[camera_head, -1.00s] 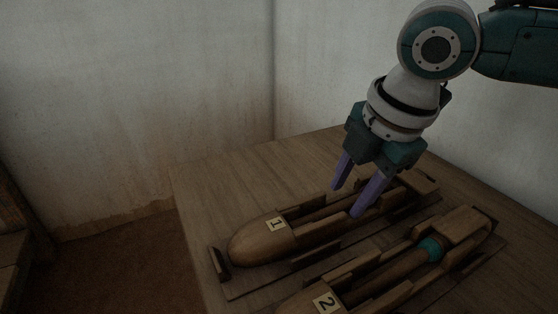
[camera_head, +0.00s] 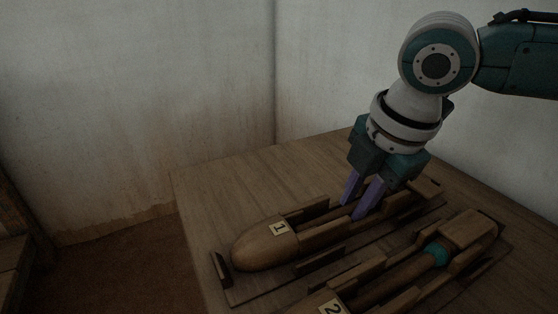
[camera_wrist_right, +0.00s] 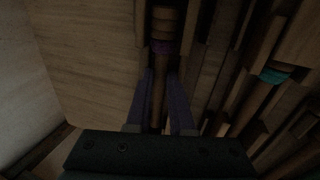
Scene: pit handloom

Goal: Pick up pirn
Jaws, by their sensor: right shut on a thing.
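Wooden shuttle 1 (camera_head: 258,248), with a "1" label on its rounded nose, lies on the table. The pirn still lies within the shuttle. My left gripper is not in view.
Shuttle 2 (camera_head: 372,273) lies alongside, nearer the front, holding a pirn with a teal band (camera_head: 436,254). Both sit among low wooden blocks and rails. The wooden table (camera_head: 240,178) is bare behind them. Plain walls (camera_head: 130,100) stand behind and to the right.

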